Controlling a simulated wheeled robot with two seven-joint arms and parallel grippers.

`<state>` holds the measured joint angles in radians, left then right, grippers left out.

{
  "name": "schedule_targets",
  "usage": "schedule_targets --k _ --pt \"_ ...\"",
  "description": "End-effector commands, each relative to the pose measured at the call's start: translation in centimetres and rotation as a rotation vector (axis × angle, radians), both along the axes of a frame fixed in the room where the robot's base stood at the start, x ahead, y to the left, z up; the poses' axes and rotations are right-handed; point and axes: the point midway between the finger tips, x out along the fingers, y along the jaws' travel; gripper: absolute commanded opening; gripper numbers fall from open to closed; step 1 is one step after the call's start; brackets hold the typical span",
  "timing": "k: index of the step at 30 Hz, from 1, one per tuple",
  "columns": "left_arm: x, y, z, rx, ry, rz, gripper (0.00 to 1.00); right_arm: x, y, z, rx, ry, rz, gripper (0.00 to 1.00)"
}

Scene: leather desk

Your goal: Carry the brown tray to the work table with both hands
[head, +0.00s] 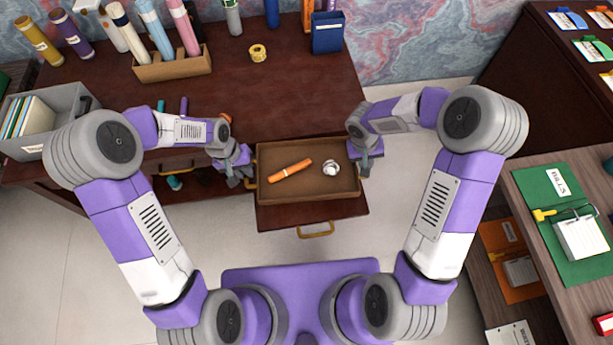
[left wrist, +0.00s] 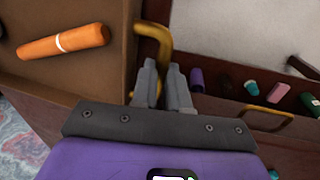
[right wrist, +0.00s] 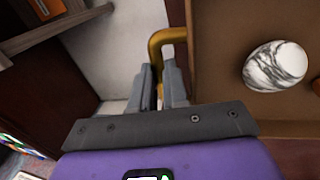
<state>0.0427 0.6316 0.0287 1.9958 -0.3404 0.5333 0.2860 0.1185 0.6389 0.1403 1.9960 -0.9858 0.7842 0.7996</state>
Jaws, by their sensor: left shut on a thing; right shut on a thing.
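The brown tray (head: 330,192) is in the middle of the head view, in front of the dark red table (head: 300,100). An orange tube (head: 290,170) and a white marbled round object (head: 331,168) lie in it. My left gripper (head: 243,178) is shut on the brass handle (left wrist: 163,42) at the tray's left end. My right gripper (head: 364,163) is shut on the brass handle (right wrist: 160,40) at its right end. The tray looks roughly level. I cannot tell whether it touches the drawer below. Which table is the work table is not clear.
An open drawer (head: 310,215) with a brass pull shows under the tray. The table bears a roll holder (head: 175,66), a tape roll (head: 257,53), a blue box (head: 328,33) and a grey file bin (head: 62,100). A wooden table (head: 550,180) with a green clipboard stands right.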

Motion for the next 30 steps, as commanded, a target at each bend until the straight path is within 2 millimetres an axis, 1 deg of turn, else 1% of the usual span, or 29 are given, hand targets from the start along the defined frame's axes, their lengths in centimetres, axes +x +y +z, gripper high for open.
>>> schedule_targets --k 11,14,22,30 --pt "0.1 0.1 0.0 0.001 -0.001 0.001 0.0 0.1 -0.1 0.1 -0.002 -0.001 -0.002 0.0" --pt "0.5 0.1 0.1 0.001 -0.001 0.001 0.0 0.6 -0.1 0.1 -0.003 -0.002 -0.002 0.0" --pt "2.6 0.1 0.4 0.001 -0.002 0.001 0.0 2.6 -0.1 0.5 -0.002 -0.002 -0.003 0.0" --pt "3.7 0.1 0.8 0.001 -0.002 0.001 0.0 3.7 -0.1 0.8 -0.003 -0.001 -0.002 0.0"
